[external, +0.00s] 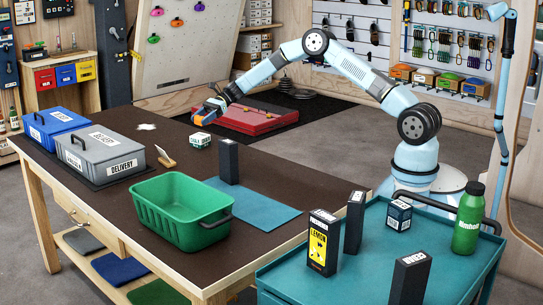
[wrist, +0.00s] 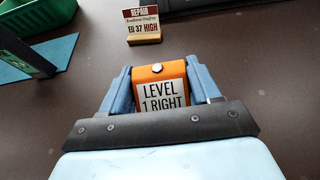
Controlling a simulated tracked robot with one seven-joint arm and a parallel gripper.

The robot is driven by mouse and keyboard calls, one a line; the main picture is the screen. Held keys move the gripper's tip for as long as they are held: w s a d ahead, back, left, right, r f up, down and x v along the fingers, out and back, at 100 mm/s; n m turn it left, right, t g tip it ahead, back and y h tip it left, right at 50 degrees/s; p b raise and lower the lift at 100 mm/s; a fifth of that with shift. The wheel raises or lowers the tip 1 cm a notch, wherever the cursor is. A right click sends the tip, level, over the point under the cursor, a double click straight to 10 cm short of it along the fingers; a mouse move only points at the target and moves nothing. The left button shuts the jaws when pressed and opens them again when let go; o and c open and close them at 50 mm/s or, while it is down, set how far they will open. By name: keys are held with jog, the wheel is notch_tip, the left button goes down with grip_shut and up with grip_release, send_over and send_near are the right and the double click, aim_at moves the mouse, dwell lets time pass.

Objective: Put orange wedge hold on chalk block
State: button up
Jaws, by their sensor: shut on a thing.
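My gripper (external: 207,110) is shut on the orange wedge hold (wrist: 160,88) and holds it above the table's far edge. In the wrist view the hold sits between the two blue fingers and carries a label reading "LEVEL 1 RIGHT". The hold and the block are apart. The block cannot be made out in the wrist view.
A green crate (external: 180,212), a blue mat (external: 255,205), a dark upright box (external: 229,161) and a grey delivery box (external: 98,152) are on the table. A small sign (wrist: 142,25) on a wooden stand shows in the wrist view. A red case (external: 250,118) lies beyond the table.

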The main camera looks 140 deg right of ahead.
aim_at(199, 136)
jog(key=shift+w+d+f, duration=0.4)
jog(key=shift+d+f, duration=0.2)
jog(key=shift+f, duration=0.25)
jog(key=shift+d+f, duration=0.1)
jog(key=shift+f, duration=1.5)
jog(key=o, duration=1.1)
jog(key=shift+f, duration=0.15)
jog(key=shift+c, duration=0.2)
jog(key=shift+s+r, duration=0.1)
jog(key=shift+r, duration=0.1)
jog(key=v, duration=1.1)
jog(key=shift+s+r, duration=0.2)
jog(key=shift+s, duration=0.1)
